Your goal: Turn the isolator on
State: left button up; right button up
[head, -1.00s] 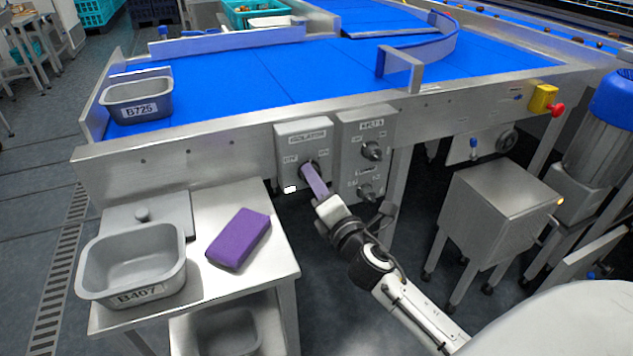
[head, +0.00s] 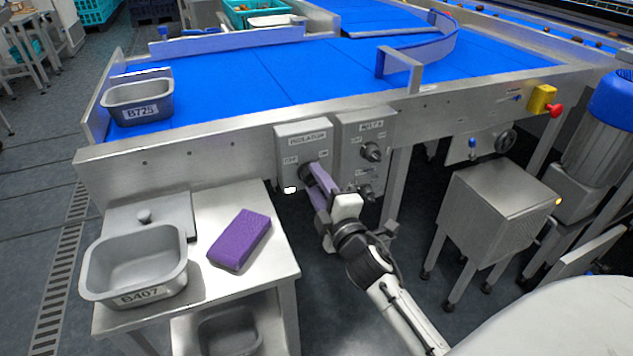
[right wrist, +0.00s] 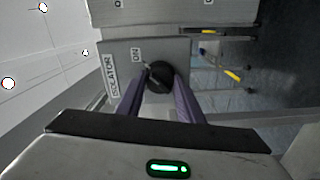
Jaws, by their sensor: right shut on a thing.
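The isolator (head: 291,141) is a grey box on the conveyor's side, with a label at its top and OFF and ON marks beside a black rotary knob (head: 306,171). In the right wrist view the isolator (right wrist: 118,62) shows its ON mark next to the black knob (right wrist: 158,77). My right gripper (head: 317,177) has purple fingers and is at the knob. In the right wrist view the right gripper (right wrist: 160,92) has one finger on each side of the knob and is shut on it. My left gripper is out of view.
Beside the isolator is a second grey box labelled BELT (head: 347,132) with two knobs. A steel side table (head: 218,195) holds a purple block (head: 240,239) and a grey tub (head: 88,270). A steel cabinet (head: 497,220) stands at the right.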

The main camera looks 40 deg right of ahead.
dwell(0.5)
jog(key=o, duration=1.1)
jog(key=shift+c, duration=0.2)
jog(key=v, duration=1)
jog(key=shift+s, duration=0.2)
